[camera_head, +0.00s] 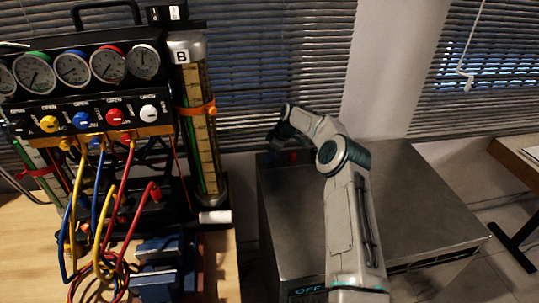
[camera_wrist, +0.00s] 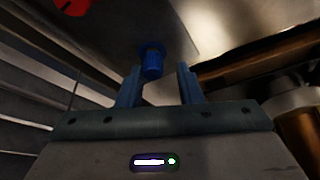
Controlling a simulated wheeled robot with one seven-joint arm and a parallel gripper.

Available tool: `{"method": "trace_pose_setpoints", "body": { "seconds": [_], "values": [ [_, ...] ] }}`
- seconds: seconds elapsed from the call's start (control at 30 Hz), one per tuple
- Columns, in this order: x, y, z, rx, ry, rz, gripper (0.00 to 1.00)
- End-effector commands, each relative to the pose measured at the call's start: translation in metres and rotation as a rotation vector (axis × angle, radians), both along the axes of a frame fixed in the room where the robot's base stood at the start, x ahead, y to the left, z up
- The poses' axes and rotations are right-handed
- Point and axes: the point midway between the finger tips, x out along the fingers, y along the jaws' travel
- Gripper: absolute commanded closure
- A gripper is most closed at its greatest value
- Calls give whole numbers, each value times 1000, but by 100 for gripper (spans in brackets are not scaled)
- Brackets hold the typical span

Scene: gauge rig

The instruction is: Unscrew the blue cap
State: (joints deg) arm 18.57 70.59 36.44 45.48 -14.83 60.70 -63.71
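The blue cap (camera_wrist: 152,60) shows in the wrist view as a small cylinder with a wider base, on a grey metal surface (camera_wrist: 135,22). My gripper (camera_wrist: 158,70) is open, with one blue-grey finger on each side of the cap's line. The cap lies just beyond the fingertips, nearer the left one, and no contact shows. In the head view my gripper (camera_head: 274,137) is at the far left corner of the grey metal cabinet (camera_head: 420,205). The blue cap cannot be made out there.
A red part (camera_wrist: 72,6) is close to the cap, at upper left in the wrist view. The gauge rig (camera_head: 85,75) with hoses and a clear cylinder (camera_head: 207,130) stands left of the cabinet. A blue vise (camera_head: 165,265) is on the wooden bench. Window blinds (camera_head: 265,70) are behind.

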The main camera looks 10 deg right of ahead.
Motion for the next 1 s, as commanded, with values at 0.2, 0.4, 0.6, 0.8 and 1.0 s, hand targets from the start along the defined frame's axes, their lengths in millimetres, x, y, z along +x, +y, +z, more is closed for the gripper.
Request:
{"method": "trace_pose_setpoints", "body": {
  "seconds": [0.2,0.4,0.6,0.8,1.0],
  "values": [
    [0,2,-1,-3,0,-28,69],
    [0,2,-3,-5,-4,-180,69],
    [0,3,-2,-5,-4,-340,69],
    [0,1,0,-4,-3,-422,69],
    [0,3,-3,-6,-5,-554,69]
  ]
}}
